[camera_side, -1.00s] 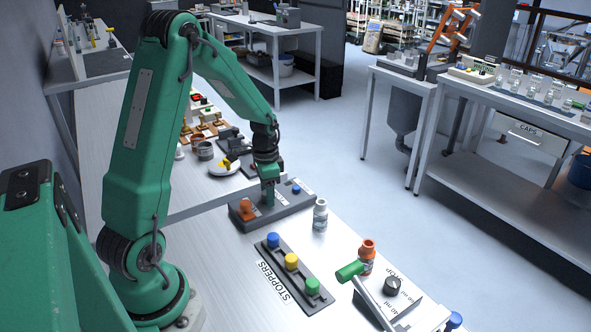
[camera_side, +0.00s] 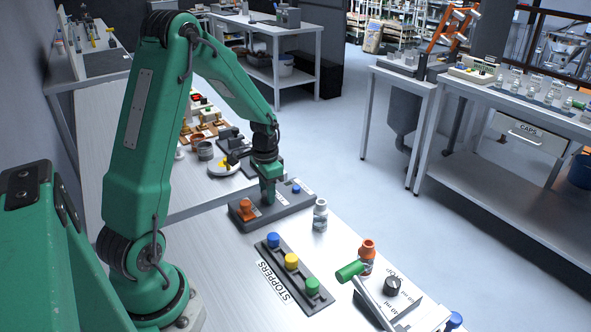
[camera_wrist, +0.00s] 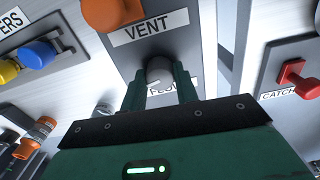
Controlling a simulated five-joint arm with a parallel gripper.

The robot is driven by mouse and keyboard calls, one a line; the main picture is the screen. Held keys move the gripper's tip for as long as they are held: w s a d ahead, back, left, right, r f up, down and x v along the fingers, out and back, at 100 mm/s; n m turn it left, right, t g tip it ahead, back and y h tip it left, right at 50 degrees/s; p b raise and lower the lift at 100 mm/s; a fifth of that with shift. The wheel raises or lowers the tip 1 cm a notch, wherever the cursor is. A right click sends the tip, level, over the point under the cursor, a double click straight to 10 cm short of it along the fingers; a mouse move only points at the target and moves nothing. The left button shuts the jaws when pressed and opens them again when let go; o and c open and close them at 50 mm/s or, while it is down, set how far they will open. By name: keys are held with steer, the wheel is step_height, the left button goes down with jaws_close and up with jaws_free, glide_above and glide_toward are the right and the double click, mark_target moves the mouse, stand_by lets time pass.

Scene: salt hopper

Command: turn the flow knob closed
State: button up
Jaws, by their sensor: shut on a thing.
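In the side view my gripper (camera_side: 268,193) points straight down onto the middle of the grey panel (camera_side: 285,209). The knob is hidden there by the fingers.
An orange VENT knob (camera_side: 245,209) and a blue knob (camera_side: 296,189) flank my gripper on the panel. A white bottle (camera_side: 320,215) stands close by at right. The stoppers rack (camera_side: 312,299) lies in front, near an orange-capped bottle (camera_side: 367,255).

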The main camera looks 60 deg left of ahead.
steer(key=n, duration=1.1)
steer(key=shift+n, duration=0.3)
steer(key=shift+r+n, duration=0.1)
steer(key=shift+n, duration=1.9)
steer(key=o, duration=1)
steer(key=shift+r, duration=0.1)
